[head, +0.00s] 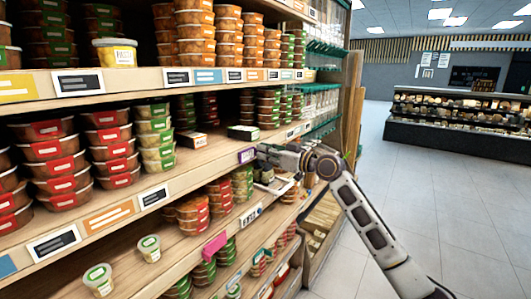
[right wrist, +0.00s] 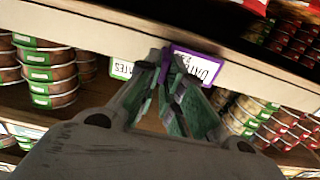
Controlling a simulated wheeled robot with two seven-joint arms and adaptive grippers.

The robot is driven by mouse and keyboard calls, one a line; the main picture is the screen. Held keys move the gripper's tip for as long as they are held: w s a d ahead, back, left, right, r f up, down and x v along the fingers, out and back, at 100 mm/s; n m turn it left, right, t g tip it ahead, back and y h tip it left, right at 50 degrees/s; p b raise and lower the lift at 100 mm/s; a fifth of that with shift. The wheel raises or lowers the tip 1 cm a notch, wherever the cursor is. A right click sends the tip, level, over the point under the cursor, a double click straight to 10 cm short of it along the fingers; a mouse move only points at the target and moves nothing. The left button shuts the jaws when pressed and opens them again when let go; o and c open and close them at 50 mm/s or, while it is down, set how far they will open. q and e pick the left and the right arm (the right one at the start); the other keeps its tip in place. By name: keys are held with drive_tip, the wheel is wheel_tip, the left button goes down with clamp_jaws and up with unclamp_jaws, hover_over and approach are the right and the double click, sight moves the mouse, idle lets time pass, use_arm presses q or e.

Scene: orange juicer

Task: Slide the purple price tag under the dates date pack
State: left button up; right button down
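The purple price tag (head: 247,155) is on the front edge of the middle shelf. In the right wrist view the purple price tag (right wrist: 199,65) shows upside-down lettering that seems to read "DATES". My right gripper (head: 261,152) is at the tag's right side in the head view. In the right wrist view my right gripper (right wrist: 164,64) has its fingertips together on the tag's purple side edge. A flat dark box with green (head: 243,132) sits on the shelf just above the tag; I cannot read whether it is the dates pack. My left gripper is out of view.
A second flat box (head: 193,139) lies farther left on the same shelf. Stacked tubs (head: 155,137) stand beside it. A green-edged tag (right wrist: 122,69) is next to the gripper. A magenta tag (head: 214,245) is on a lower shelf. The aisle floor (head: 440,180) is clear.

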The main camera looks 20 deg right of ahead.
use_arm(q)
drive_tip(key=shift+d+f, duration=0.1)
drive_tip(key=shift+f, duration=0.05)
use_arm(e)
drive_tip(key=shift+w+d, duration=0.1)
